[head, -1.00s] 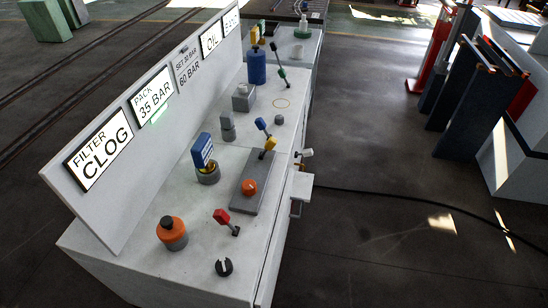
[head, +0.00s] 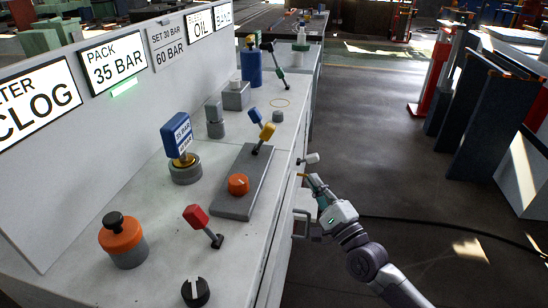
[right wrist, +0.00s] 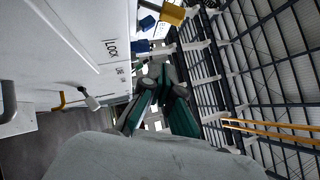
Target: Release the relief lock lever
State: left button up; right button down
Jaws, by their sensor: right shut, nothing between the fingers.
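A small lever with a pale grip (head: 308,159) sticks out from the bench's right side. It also shows in the right wrist view (right wrist: 89,101), left of my fingers, near a printed "LOCK" label (right wrist: 110,48). I cannot tell for certain that it is the relief lock lever. My right gripper (head: 310,180) is beside the bench's right side, just below this lever in the head view. In the right wrist view its green-and-grey fingers (right wrist: 157,78) are together, with nothing held. My left gripper is not in view.
The bench top (head: 130,190) carries a red lever (head: 202,222), a yellow lever (head: 264,137), a blue lever (head: 256,117) and an orange knob (head: 238,184). A grey handle (head: 300,222) juts from its side. The floor to the right is open, with a black cable (head: 440,224).

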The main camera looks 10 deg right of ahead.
aim_at(263, 139)
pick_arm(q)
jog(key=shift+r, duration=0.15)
pick_arm(e)
jog(key=shift+a+r, duration=0.1)
jog(key=shift+r, duration=0.3)
jog(key=x, duration=0.4)
jog(key=a+x, duration=0.1)
jog(key=x, duration=0.3)
jog(key=s+a+r+p+x, duration=0.1)
jog(key=x, duration=0.3)
jog(key=shift+a+r, duration=0.1)
jog(key=shift+w+a+r, duration=0.1)
jog(key=shift+w+a, duration=0.05)
jog(key=shift+a, duration=0.15)
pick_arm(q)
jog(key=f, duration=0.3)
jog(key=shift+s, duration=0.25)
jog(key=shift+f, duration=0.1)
